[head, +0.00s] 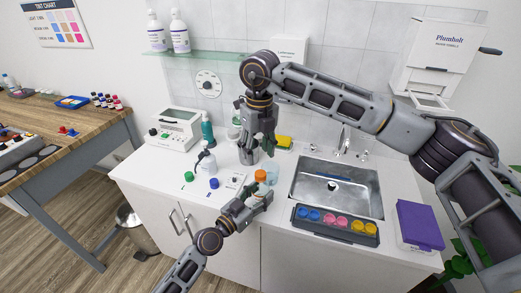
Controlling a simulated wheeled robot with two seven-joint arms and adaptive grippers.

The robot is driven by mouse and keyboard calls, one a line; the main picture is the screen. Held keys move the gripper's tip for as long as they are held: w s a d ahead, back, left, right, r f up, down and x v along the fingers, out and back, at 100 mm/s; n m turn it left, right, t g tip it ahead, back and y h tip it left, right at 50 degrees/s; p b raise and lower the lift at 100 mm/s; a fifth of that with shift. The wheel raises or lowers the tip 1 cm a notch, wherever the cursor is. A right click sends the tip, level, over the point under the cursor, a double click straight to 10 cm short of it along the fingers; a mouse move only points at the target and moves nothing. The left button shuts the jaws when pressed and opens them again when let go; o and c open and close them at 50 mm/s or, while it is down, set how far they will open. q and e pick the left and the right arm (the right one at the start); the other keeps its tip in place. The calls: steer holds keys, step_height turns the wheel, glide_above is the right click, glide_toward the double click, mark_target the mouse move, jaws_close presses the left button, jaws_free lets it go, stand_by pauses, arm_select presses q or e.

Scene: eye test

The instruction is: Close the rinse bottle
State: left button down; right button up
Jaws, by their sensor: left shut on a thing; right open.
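A small bottle with an orange top (261,175) stands at the counter's front, left of the sink. It seems to be the rinse bottle. My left gripper (258,198) is low at the front of the bottle and shut on it; the fingers hide most of its body. I cannot tell whether the orange top is fully seated. My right gripper (257,149) points down above and behind the bottle, open, apart from the orange top. A green cap (188,176) and a blue cap (214,183) lie on the counter to the left.
A white bottle (206,164) stands behind the caps. A sink (337,190) is on the right, with a tray of coloured pots (336,225) at its front edge. A yellow sponge (284,142) lies behind. A white device (174,130) stands back left.

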mark_target(261, 173)
steer(key=n, duration=0.7)
steer(key=shift+d, duration=0.15)
steer(key=n, duration=0.6)
steer(key=shift+d, duration=0.1)
steer(key=n, duration=1.3)
steer(key=shift+d, duration=0.1)
steer(key=shift+f, duration=0.2)
stand_by(0.4)
steer(key=shift+f, duration=3.85)
steer(key=shift+c, duration=0.3)
